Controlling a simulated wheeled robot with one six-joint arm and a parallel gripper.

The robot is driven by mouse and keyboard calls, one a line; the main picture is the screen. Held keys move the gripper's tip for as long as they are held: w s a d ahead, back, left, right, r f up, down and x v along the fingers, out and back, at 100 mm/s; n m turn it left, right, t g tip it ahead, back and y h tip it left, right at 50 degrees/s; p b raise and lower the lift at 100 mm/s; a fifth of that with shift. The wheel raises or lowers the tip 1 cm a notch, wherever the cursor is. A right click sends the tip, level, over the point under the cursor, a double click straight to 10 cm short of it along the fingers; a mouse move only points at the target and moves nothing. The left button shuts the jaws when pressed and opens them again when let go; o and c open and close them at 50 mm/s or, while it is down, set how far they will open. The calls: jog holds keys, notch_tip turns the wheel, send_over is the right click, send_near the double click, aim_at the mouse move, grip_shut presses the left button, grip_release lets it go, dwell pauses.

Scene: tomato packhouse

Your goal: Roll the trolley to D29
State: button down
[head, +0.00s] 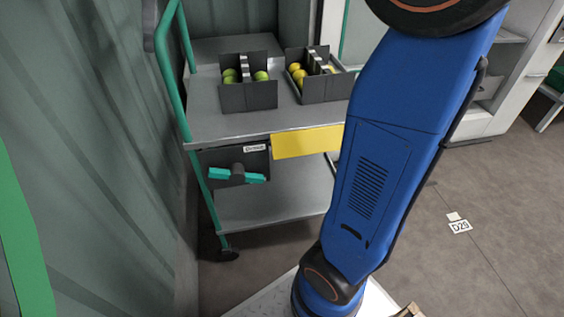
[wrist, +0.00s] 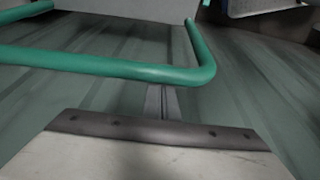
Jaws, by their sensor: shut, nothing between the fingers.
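The trolley (head: 228,122) stands left of centre in the head view, with grey shelves and a green tube frame. Its green handle bar (wrist: 100,66) crosses the wrist view and bends upward at the right. My gripper (wrist: 162,90) is shut and empty, its fingertips at the bar's lower edge in the picture. I cannot tell whether they touch it. The D29 floor marker (head: 460,226) lies on the floor at the right in the head view. A teal lever (head: 237,175) sits on the trolley's front. My blue arm hides the trolley's right side.
Two dark boxes, one with green fruit (head: 248,95) and one with yellow fruit (head: 325,91), stand on the trolley top. A green corrugated wall (head: 95,130) runs close along the left. White cabinets (head: 505,85) stand at back right. Brown floor around the marker is clear.

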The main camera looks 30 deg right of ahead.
jog(key=s+d, duration=0.4)
jog(key=d, duration=0.7)
jog(key=shift+s, duration=0.25)
jog(key=s+d, duration=0.3)
jog(key=d, duration=0.4)
jog(key=s+d, duration=0.3)
jog(key=d, duration=0.4)
jog(key=shift+d, duration=0.4)
jog(key=s+d, duration=0.3)
jog(key=d, duration=0.4)
jog(key=s+d, duration=0.3)
jog(key=d, duration=0.4)
jog(key=shift+d, duration=0.4)
jog(key=s+d, duration=0.3)
jog(key=d, duration=0.4)
jog(key=s+d, duration=0.3)
jog(key=d, duration=0.4)
jog(key=shift+d, duration=0.4)
jog(key=shift+s, duration=0.1)
dwell(0.3)
